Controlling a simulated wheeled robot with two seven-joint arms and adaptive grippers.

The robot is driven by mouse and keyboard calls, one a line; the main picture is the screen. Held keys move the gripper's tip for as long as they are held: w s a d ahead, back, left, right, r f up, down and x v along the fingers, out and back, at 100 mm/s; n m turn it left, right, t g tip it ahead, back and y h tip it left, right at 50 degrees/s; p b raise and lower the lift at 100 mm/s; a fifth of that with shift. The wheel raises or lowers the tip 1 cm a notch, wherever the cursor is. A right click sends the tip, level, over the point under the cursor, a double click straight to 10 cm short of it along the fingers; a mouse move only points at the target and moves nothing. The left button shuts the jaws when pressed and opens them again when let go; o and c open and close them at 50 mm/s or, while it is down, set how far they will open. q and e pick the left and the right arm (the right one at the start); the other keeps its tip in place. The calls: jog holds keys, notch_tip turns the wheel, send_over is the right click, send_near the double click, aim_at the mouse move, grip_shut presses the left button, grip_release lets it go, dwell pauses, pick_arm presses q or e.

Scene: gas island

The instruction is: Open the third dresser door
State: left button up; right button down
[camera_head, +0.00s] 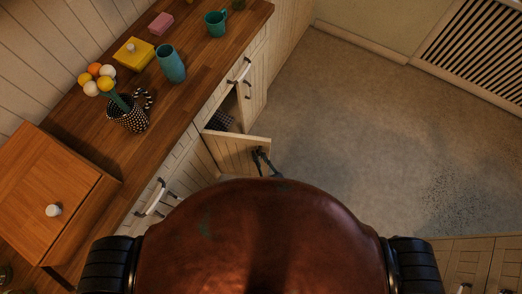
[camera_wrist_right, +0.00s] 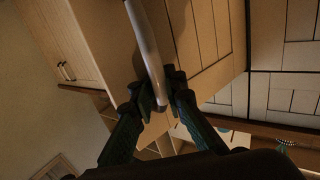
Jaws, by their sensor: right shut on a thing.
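The cream plank dresser (camera_head: 200,118) runs along the left under a wooden countertop. One of its doors (camera_head: 236,150) stands swung out from the front, showing a dark opening beside it. My right gripper (camera_head: 262,158) is at the outer edge of this door, in front of its face. In the right wrist view, my right gripper (camera_wrist_right: 160,92) is shut on a light metal bar handle (camera_wrist_right: 147,45), with a finger on each side. The pale door panel (camera_wrist_right: 200,75) fills the view behind it. My left gripper is not in view.
On the countertop (camera_head: 172,105) stand a dotted vase with flowers (camera_head: 127,120), a teal vase (camera_head: 171,64), a yellow box (camera_head: 133,54) and a green mug (camera_head: 215,24). A wooden box (camera_head: 40,190) is nearer. The floor (camera_head: 365,130) to the right is clear.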

jog(key=shift+d+f, duration=0.15)
jog(key=shift+d, duration=0.35)
jog(key=c, duration=2.3)
grip_release()
jog(key=shift+o, duration=0.2)
jog(key=shift+a, duration=0.15)
jog(key=v, duration=0.7)
jog(key=shift+s, duration=0.3)
jog(key=shift+c, duration=0.2)
